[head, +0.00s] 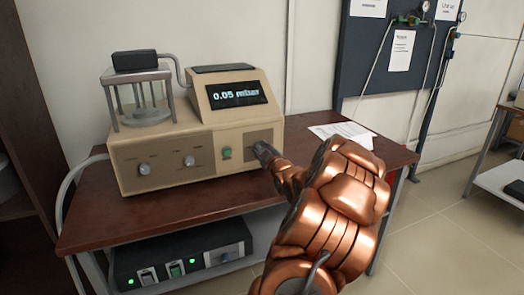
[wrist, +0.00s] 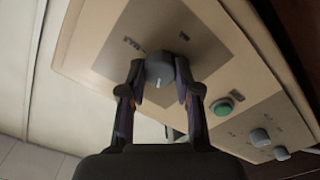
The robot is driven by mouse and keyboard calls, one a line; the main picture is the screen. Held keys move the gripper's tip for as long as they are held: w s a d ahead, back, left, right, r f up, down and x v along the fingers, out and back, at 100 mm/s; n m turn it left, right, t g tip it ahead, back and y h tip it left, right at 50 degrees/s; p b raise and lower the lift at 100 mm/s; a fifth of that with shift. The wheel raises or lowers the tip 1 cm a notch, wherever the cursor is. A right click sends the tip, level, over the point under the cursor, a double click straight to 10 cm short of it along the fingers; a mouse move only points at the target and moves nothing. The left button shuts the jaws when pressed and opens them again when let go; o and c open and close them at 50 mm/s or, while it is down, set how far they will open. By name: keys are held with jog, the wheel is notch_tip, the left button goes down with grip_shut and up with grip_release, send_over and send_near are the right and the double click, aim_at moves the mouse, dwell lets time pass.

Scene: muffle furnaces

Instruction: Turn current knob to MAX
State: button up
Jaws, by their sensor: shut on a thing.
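My gripper (head: 261,151) reaches the right end of the front panel on the beige instrument (head: 210,135). In the wrist view, my gripper (wrist: 160,76) is shut on a round grey knob (wrist: 159,66), with one finger on each side. A light pointer mark shows on the knob's face. In the head view my gripper hides this knob. The instrument's display (head: 237,95) reads 0.05 mbar.
A green button (head: 227,153) is just left of my gripper, with two more knobs (head: 144,168) (head: 189,160) farther left. Papers (head: 343,133) lie on the brown table (head: 190,207). A black box (head: 180,264) with green lights stands on the shelf below.

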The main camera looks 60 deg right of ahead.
grip_shut()
jog(key=shift+m, duration=0.3)
jog(key=m, duration=0.5)
jog(key=shift+p, duration=0.35)
jog(key=m+p, duration=0.1)
jog(key=m, duration=0.5)
jog(key=shift+m, duration=0.4)
jog(key=m, duration=0.6)
jog(key=shift+p, duration=0.3)
jog(key=m, duration=0.5)
jog(key=shift+f, duration=0.15)
jog(key=shift+m, duration=0.4)
